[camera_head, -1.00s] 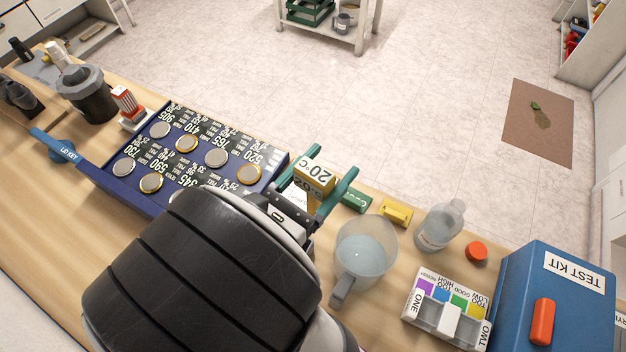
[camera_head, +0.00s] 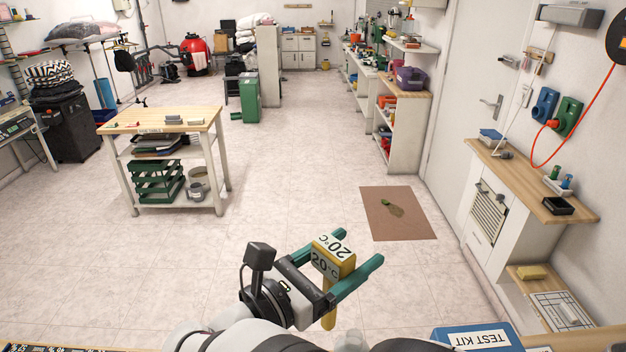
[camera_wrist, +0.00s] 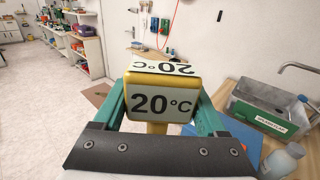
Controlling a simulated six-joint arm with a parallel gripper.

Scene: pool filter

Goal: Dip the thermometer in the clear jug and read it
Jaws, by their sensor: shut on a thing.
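The thermometer (camera_head: 333,262) has a yellow block head with white faces reading "20°C" and a yellow stem pointing down. My gripper (camera_head: 346,254) has green fingers shut on its head, one on each side, and holds it upright in the air. The wrist view shows the thermometer (camera_wrist: 155,104) close up between the fingers of my gripper (camera_wrist: 160,90), with "20 °C" on the front and top faces. The stem's lower end is hidden in the wrist view. The clear jug is not in view now.
The blue test kit box (camera_head: 478,338) shows at the bottom edge. A small wooden-top table (camera_head: 160,118) stands across the floor. The air around my gripper looks free.

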